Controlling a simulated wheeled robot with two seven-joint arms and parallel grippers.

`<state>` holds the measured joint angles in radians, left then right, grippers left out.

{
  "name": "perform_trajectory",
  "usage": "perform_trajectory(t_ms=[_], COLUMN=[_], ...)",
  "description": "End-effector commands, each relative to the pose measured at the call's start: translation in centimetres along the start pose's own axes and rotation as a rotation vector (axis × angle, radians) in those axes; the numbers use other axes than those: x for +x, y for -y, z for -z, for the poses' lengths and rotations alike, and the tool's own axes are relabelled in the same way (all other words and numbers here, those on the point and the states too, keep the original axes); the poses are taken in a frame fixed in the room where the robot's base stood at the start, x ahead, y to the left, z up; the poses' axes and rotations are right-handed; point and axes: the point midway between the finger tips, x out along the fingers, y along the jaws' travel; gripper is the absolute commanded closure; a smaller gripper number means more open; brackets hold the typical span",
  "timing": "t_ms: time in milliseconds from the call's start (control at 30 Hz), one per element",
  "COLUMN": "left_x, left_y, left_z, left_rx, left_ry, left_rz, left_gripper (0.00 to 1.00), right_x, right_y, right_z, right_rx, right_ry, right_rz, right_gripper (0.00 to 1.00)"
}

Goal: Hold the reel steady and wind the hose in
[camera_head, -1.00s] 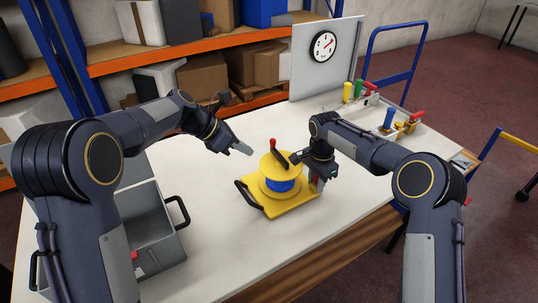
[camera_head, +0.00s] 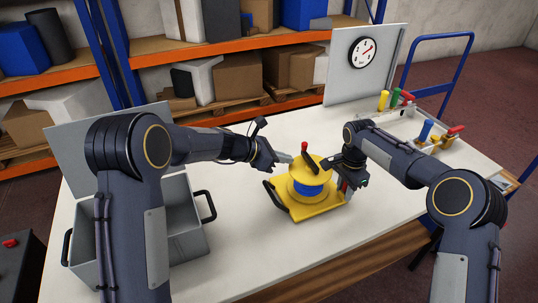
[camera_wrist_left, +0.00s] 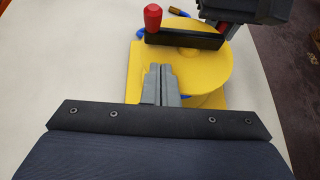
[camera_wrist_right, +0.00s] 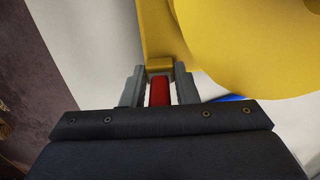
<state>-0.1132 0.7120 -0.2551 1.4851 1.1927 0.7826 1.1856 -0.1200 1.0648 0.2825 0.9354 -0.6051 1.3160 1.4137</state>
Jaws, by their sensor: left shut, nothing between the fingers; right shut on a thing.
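The yellow reel (camera_head: 306,178) stands upright on its yellow base plate (camera_head: 318,207) with blue hose (camera_head: 309,190) around its drum. A black crank arm (camera_wrist_left: 185,40) with a red knob (camera_head: 304,148) lies across its top. My left gripper (camera_head: 287,158) is shut and empty just left of the knob; in the left wrist view its fingertips (camera_wrist_left: 160,70) are over the top flange, below the knob. My right gripper (camera_wrist_right: 159,80) is shut on a red grip (camera_wrist_right: 159,92) beside the yellow base at the reel's right side.
A grey open crate (camera_head: 192,239) stands at the left on the white table (camera_head: 240,262). A panel with a round gauge (camera_head: 362,52) stands at the back. Coloured-handled valves (camera_head: 432,137) are at the right. A black handle (camera_head: 276,196) is on the base's left edge.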

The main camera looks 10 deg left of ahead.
Motion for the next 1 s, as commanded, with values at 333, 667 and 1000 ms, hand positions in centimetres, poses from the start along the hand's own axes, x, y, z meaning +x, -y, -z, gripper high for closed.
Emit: perform_trajectory(t_ms=[333,667,1000], left_x=[2.6,2.7,3.1], left_y=[0.0,-0.1,-0.5], left_z=[-1.8,-1.9,-2.1], left_rx=[0.001,0.002,0.045], left_ry=[0.003,0.002,0.006], left_rz=[-0.001,-0.001,0.069], left_gripper=[1.00,1.00,1.00], right_x=[-0.1,-0.1,-0.1], right_y=[0.0,0.0,0.1], right_z=[0.0,0.0,0.0], right_rx=[0.001,0.001,0.000], right_ry=[0.000,0.000,0.000], right_rz=[0.002,0.002,0.002], right_gripper=[1.00,1.00,1.00])
